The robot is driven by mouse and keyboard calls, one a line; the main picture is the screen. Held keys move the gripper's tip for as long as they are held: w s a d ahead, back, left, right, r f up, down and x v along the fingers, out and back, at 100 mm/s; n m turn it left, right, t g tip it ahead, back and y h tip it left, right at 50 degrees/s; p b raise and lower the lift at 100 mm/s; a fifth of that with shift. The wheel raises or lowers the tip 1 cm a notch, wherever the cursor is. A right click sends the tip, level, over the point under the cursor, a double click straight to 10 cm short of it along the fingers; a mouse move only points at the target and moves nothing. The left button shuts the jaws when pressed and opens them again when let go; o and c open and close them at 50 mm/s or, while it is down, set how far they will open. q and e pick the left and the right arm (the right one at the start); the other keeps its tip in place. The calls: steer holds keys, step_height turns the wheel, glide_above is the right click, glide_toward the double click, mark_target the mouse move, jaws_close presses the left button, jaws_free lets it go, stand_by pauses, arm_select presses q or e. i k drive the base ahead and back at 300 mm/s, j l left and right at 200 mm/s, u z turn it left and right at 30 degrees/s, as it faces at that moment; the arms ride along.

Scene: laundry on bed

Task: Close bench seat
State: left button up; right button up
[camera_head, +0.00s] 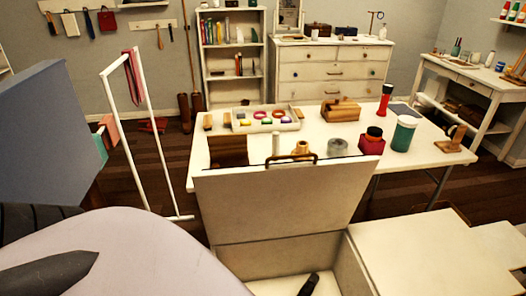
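The bench (338,268) is at the bottom centre of the head view, and its interior is partly in sight. Its seat lid (280,203) is raised and stands nearly upright at the back of the opening. A dark brown arched handle shows at the lid's top edge; I cannot tell whether it belongs to the lid. A small black object (308,286) shows in the opening at the bottom edge, cut off by the frame; I cannot tell what it is. Neither gripper can be made out clearly. A large pale rounded shape with a dark pointed part fills the lower left.
A white table (436,157) behind the lid holds a tray, jars, bottles and a wooden box. A white flat surface (430,255) adjoins the bench at right. A white rack (148,176) with a red cloth stands left. A large blue-grey panel (45,130) is at far left.

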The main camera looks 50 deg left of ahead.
mark_target(267, 199)
steer(key=u, duration=1.2)
